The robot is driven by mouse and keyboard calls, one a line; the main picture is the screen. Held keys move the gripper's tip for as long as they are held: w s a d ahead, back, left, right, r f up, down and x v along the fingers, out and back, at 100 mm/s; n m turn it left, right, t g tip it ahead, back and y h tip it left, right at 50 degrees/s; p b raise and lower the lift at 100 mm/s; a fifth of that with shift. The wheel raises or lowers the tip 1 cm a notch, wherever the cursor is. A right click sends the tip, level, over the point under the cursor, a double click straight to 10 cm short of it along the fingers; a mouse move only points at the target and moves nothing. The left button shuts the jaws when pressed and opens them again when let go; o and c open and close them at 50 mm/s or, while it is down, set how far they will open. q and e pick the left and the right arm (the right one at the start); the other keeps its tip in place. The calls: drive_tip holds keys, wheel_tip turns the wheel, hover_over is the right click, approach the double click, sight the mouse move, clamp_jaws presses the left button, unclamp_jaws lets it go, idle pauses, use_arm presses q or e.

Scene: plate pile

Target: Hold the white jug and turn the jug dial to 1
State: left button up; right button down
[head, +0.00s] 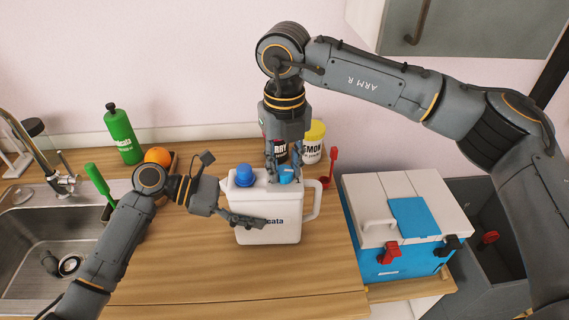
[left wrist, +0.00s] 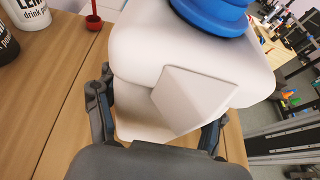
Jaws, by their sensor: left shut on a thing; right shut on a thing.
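The white jug (head: 272,232) stands upright on the wooden counter, with a handle on its right side and a blue cap (head: 244,175) on top at the left. My left gripper (head: 243,214) comes in from the left and is shut on the jug body. In the left wrist view the jug (left wrist: 145,50) sits between its two fingers, with a large blue round part above. My right gripper (head: 285,170) points down from above and is shut on the blue dial (head: 287,178) on the jug top. The fingers partly cover the dial, and its setting cannot be read.
Behind the jug stand a dark canister, a yellow-lidded canister (head: 314,142) and a red scoop (head: 329,168). A blue and white cooler (head: 400,262) is at the right. A sink (head: 40,240), green bottle (head: 123,137) and orange (head: 158,156) are at the left. The front counter is clear.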

sight(284, 170)
drive_tip(key=shift+a+m, duration=0.15)
drive_tip(key=shift+m, duration=0.45)
drive_tip(key=c, duration=1.2)
unclamp_jaws()
drive_tip(key=shift+o, duration=1)
wheel_tip(284, 170, up, 12)
